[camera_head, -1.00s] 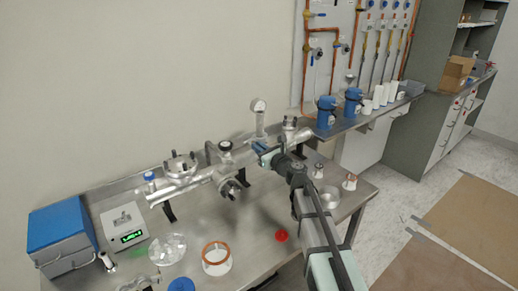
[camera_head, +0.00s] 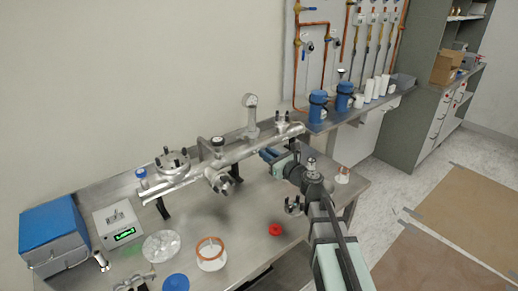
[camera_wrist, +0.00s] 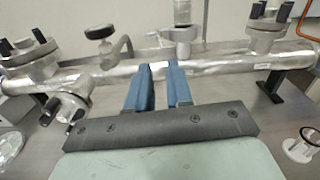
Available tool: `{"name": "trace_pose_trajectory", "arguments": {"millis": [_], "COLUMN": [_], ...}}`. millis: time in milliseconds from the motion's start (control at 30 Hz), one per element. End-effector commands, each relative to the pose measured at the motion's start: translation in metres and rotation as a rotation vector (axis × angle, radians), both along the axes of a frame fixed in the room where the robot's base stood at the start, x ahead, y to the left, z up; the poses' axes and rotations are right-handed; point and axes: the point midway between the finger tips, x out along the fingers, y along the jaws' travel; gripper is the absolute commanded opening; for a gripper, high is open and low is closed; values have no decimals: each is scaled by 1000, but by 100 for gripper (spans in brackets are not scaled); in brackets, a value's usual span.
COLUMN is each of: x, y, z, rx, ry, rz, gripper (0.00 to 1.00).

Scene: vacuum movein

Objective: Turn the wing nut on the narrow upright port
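The narrow upright port (camera_wrist: 182,14) rises from the middle of the silver horizontal pipe (camera_head: 222,165). A metal clamp (camera_wrist: 177,34) is around the port's base. A small part sticks out at the clamp's left, probably the wing nut (camera_wrist: 153,36), but it is too small to make out surely. My gripper (camera_wrist: 159,66) is open and empty, its two blue fingers parallel with a gap between them. In the wrist view the fingertips overlap the pipe's lower edge, below the clamp; contact cannot be told. In the head view my gripper (camera_head: 267,153) is just in front of the pipe.
A black-knobbed valve (camera_wrist: 101,33) stands left of the port. Flanges with dark bolts stand at the left (camera_head: 173,162) and right (camera_head: 289,122). A red part (camera_head: 275,229), an orange-rimmed ring (camera_head: 210,252) and a blue lid (camera_head: 176,283) lie on the bench.

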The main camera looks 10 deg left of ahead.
Motion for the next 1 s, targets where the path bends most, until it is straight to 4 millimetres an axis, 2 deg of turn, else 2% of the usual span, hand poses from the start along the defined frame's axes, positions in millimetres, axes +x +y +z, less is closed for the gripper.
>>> {"name": "trace_pose_trajectory", "arguments": {"millis": [33, 100, 300, 800, 867, 933, 1000], "x": [-9, -16, -27, -27, -23, -14, -3], "y": [-7, -14, -26, -32, -40, -56, -82], "z": [0, 0, 0, -2, -5, -13, -24], "rx": [0, 0, 0, -11, -37, -94, -179], "ry": [0, 0, 0, -3, -12, -29, -54], "rz": [-2, -2, 0, -6, -20, -47, -87], "gripper": [20, 20, 20, 20, 20, 20, 20]}}
